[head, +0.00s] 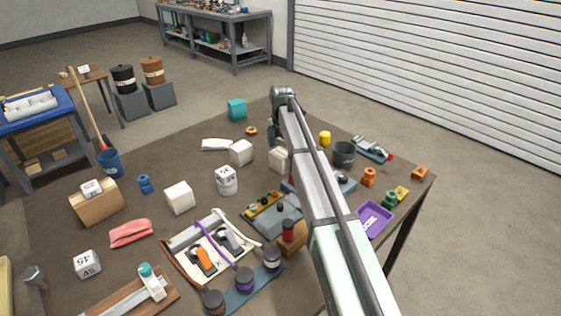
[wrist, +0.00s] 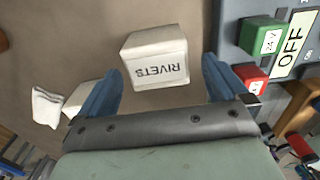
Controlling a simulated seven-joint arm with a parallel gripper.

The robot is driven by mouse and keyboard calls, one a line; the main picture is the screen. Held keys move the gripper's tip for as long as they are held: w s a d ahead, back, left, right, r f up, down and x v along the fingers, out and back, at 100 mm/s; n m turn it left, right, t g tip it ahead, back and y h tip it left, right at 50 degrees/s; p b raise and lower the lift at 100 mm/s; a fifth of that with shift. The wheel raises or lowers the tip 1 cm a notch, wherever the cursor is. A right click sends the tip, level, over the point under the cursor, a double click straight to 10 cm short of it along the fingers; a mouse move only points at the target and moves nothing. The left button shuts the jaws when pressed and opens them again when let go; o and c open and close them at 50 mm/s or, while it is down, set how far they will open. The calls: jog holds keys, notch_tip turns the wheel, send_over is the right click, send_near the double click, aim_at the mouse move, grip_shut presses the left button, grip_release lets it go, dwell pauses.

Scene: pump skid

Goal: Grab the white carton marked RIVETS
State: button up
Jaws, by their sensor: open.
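The white carton marked RIVETS (wrist: 157,58) lies in the wrist view between and a little beyond the two blue fingers of my gripper (wrist: 161,72). Its lettering is upside down there and its face is fully visible. My gripper is open with a gap on both sides of the carton, apart from it. In the head view a white carton (head: 278,160), partly hidden by my arm, appears to be the same one. My gripper (head: 271,132) shows there just behind it, partly covered by my arm.
A grey control box (wrist: 250,35) with green and red buttons and an OFF label stands close right of the carton in the wrist view. Another white carton (head: 241,152) and a white cloth (head: 216,144) lie to the left. A dark grey bucket (head: 344,153) stands to the right.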

aim_at(281, 152)
jog(key=shift+a+f, duration=0.15)
jog(key=shift+f, duration=2.75)
jog(key=shift+c, duration=0.5)
jog(key=c, duration=1)
jog(key=shift+o, duration=0.2)
